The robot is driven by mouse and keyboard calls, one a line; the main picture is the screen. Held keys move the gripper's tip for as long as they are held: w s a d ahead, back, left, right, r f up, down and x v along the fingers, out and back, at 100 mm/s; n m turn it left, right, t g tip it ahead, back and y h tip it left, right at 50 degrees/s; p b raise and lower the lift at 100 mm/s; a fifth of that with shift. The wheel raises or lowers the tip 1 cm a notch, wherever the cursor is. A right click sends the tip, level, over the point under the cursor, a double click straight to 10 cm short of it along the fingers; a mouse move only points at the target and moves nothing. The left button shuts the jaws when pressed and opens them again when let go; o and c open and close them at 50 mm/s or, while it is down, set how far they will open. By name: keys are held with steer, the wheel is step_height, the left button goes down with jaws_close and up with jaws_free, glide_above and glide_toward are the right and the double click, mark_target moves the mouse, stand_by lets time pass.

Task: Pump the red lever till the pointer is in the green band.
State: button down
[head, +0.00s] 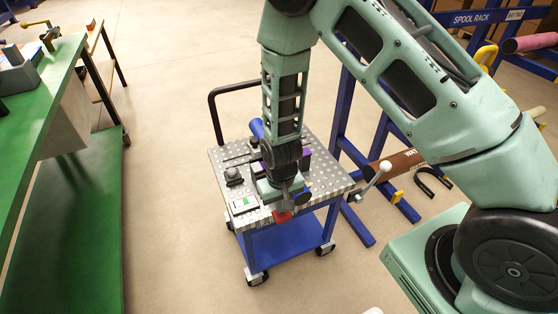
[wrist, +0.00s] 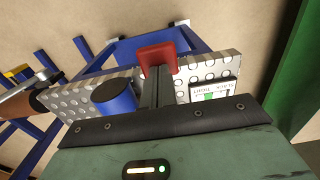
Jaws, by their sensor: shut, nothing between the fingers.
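The red lever's end shows as a red block (head: 282,215) at the front edge of the cart, and as a red pad (wrist: 158,56) in the wrist view. My gripper (head: 287,198) is over the cart's front edge, pointing down. Its shut fingers (wrist: 156,84) end right at the red pad; I cannot tell whether they touch it. A white gauge plate (head: 244,204) with a green band lies left of my gripper. It also shows in the wrist view (wrist: 213,93), partly cut off by my gripper body. I cannot make out where the pointer stands.
The cart's dimpled metal top (head: 222,157) also carries a dark clamp-like part (head: 233,176) and a blue cylinder (wrist: 114,96). A blue rack with a brown pipe (head: 400,163) stands to the right. A green bench (head: 45,95) is on the left; the floor between is clear.

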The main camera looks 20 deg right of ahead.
steer(key=shift+f, duration=0.15)
step_height(320, 180, up, 7)
steer(key=p, duration=0.6)
steer(key=shift+f, duration=0.15)
stand_by(0.8)
steer(key=shift+f+b, duration=2.3)
steer(key=shift+f, duration=1)
